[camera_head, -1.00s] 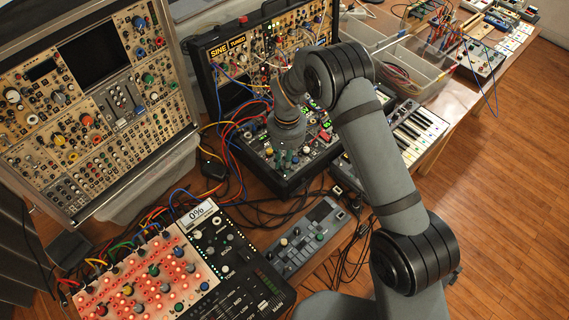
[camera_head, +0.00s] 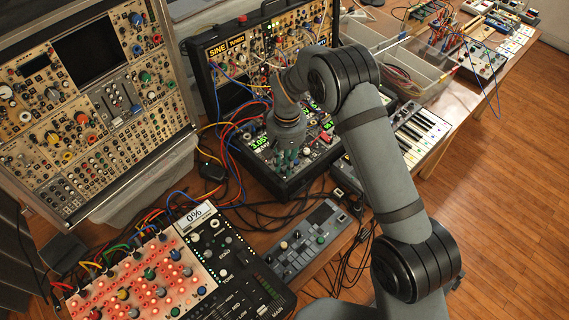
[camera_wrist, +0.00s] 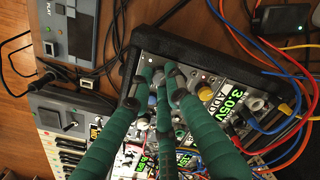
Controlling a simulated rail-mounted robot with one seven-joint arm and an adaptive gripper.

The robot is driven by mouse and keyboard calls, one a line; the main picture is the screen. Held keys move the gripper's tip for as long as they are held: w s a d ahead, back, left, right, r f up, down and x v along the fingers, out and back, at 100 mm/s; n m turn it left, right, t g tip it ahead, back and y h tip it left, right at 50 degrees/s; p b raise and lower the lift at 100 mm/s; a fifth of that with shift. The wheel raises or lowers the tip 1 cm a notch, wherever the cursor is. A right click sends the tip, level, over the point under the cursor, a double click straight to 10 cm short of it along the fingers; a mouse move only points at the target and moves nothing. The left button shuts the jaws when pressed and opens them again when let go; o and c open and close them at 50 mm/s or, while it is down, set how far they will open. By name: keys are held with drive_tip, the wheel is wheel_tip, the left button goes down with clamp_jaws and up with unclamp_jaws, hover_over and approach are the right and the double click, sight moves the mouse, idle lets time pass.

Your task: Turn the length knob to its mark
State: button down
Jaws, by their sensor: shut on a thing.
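My gripper (camera_head: 288,158) reaches down onto the lower panel of the black synth case (camera_head: 283,191). In the wrist view its green-wrapped fingers (camera_wrist: 160,86) close on a small grey knob (camera_wrist: 157,88) near the case's edge. The fingertips hide most of this knob, so its pointer and mark cannot be read. I cannot read a label that names it as the length knob. A yellow-topped knob (camera_wrist: 206,93) sits just right of the fingers. A green-lit display (camera_wrist: 241,44) reading 3.05 V is further right.
Red, blue and orange cables (camera_head: 236,150) loop by the case's left side. A grey controller (camera_head: 308,240) and a red-lit mixer (camera_head: 150,285) lie in front. A small keyboard (camera_head: 418,133) stands to the right. A tall module rack (camera_head: 95,110) stands at left.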

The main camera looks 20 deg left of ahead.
drive_tip(key=shift+w+a+r, duration=0.1)
drive_tip(key=shift+w+r, duration=0.05)
drive_tip(key=shift+w, duration=0.05)
drive_tip(key=c, duration=1.9)
unclamp_jaws()
drive_tip(key=shift+c, duration=0.2)
drive_tip(key=shift+s, duration=0.15)
